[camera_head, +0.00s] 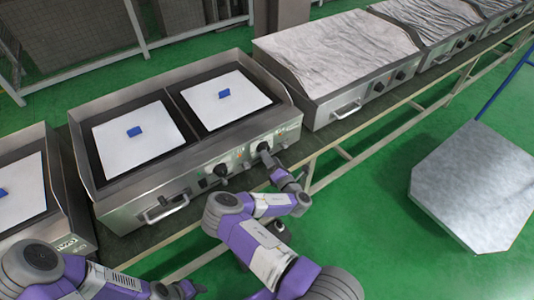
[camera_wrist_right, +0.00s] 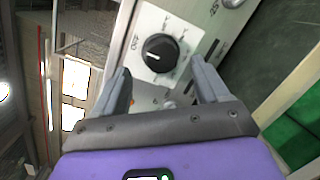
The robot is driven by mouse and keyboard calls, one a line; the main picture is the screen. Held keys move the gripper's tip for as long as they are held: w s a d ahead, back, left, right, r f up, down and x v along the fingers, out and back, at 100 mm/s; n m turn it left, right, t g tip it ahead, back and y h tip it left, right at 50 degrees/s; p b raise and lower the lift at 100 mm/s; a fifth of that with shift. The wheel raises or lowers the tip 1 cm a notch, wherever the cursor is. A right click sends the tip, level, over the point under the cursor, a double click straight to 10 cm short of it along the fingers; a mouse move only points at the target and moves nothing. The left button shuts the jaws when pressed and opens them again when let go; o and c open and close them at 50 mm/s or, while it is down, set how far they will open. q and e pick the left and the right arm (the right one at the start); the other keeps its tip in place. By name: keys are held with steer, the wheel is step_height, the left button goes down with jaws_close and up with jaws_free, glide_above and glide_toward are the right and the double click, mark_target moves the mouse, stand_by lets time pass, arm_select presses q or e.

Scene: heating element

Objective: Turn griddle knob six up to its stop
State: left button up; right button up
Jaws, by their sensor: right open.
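A round black knob (camera_wrist_right: 160,53) on a white dial plate marked OFF fills the top middle of the right wrist view. In the head view a black knob (camera_head: 263,147) sits on the right part of the middle griddle's front panel. I cannot read a number on it. My right gripper (camera_wrist_right: 161,68) is open, with a finger on each side of the knob in the picture and gaps to both. In the head view the right gripper (camera_head: 271,160) is right at this panel. My left arm is at the bottom left, its gripper not clearly visible.
The middle griddle (camera_head: 88,155) carries two white plates with blue blocks. Another knob (camera_head: 220,170) and a handle (camera_head: 165,207) are further left on its panel. A covered griddle (camera_head: 335,55) stands to the right. Green floor is open at the lower right, beside a grey slab (camera_head: 478,185).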

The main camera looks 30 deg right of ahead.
steer(key=w, duration=0.4)
steer(key=shift+d+b, duration=0.2)
steer(key=shift+b, duration=0.15)
steer(key=c, duration=1.1)
steer(key=shift+o, duration=0.2)
